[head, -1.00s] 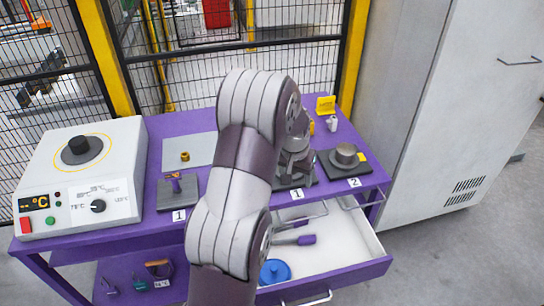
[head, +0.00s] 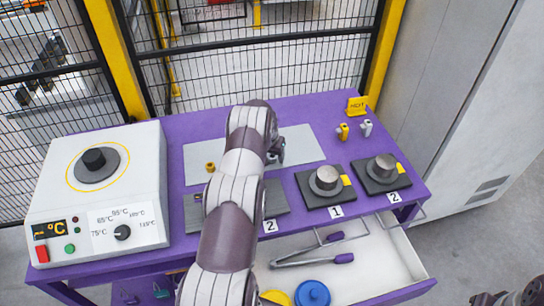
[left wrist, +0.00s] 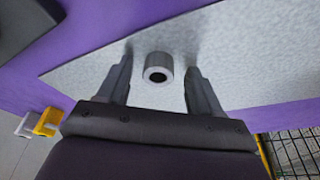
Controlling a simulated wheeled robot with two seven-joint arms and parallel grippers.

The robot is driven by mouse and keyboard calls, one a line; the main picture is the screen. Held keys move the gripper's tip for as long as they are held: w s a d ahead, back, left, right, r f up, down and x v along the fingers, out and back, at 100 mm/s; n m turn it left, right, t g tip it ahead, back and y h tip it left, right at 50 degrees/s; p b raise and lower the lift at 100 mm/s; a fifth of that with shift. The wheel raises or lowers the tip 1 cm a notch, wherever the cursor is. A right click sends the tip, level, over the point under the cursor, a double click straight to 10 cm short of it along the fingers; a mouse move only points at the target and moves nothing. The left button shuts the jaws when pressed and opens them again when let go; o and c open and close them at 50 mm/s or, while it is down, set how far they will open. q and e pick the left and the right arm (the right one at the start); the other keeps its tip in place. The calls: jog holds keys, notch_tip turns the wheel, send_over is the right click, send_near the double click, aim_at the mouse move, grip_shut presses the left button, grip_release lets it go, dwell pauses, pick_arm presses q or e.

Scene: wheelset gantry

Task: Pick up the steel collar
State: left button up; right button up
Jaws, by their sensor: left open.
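The steel collar (left wrist: 160,59) is a short grey ring with a dark bore. In the left wrist view it stands on the pale grey sheet, between the fingertips of my left gripper (left wrist: 160,68), with a gap on both sides. In the head view my left gripper (head: 277,150) is low over the pale sheet (head: 305,140), and my arm hides the collar there. The left jaws are open and empty. A dark part at the bottom right corner of the head view may be my right gripper (head: 510,295); its jaws are not clear.
A brass collar (head: 210,167) is on the same sheet, left of my arm. Dark plates with steel cylinders (head: 326,179) stand at the right front. A heater box (head: 95,195) fills the left. An open drawer (head: 390,262) juts out in front. Yellow and white pieces stand at the back right.

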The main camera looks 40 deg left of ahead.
pick_arm(q)
jog(key=shift+d+r, duration=0.15)
jog(key=c, duration=1.1)
jog(key=shift+c, duration=0.2)
